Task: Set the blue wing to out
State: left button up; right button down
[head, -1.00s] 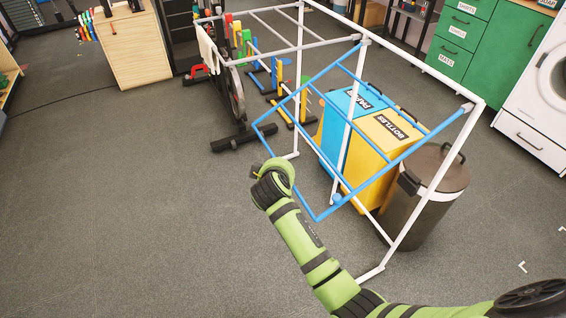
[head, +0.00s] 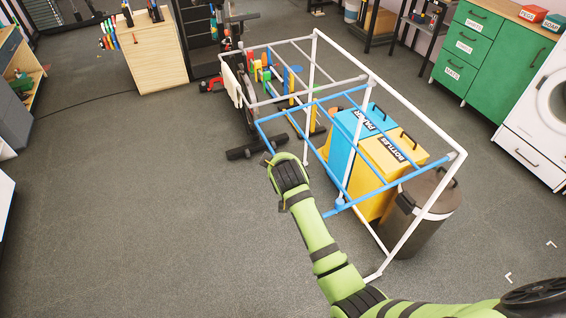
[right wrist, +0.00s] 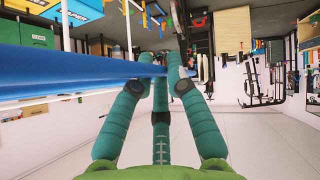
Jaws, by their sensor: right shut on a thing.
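The blue wing (head: 285,114) is a barred frame on the near side of a white drying rack (head: 420,118). It reaches out to the left from the rack's upper rail, close to level with a slight downward slope. My right gripper (head: 272,160) is at the wing's outer bar. In the right wrist view, the fingers (right wrist: 160,68) are shut on the blue bar (right wrist: 75,66), which crosses the picture. The gripper and forearm hide part of the outer bar in the head view. My left gripper is not in view.
Blue and yellow bins (head: 378,160) and a brown lidded bin (head: 420,212) stand under and beside the rack. A dark exercise machine (head: 250,150) is behind the rack's left end. Green drawers (head: 470,50) and a white washer (head: 535,120) are at right. The floor at left is clear.

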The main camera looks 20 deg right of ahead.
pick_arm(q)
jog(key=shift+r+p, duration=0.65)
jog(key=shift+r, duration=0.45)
pick_arm(e)
jog(key=shift+r, duration=1.05)
jog(key=c, duration=1.2)
grip_release()
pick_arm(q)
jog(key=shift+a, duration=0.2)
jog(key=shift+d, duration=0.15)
pick_arm(e)
jog(key=v, duration=1.2)
jog(key=shift+s, duration=0.1)
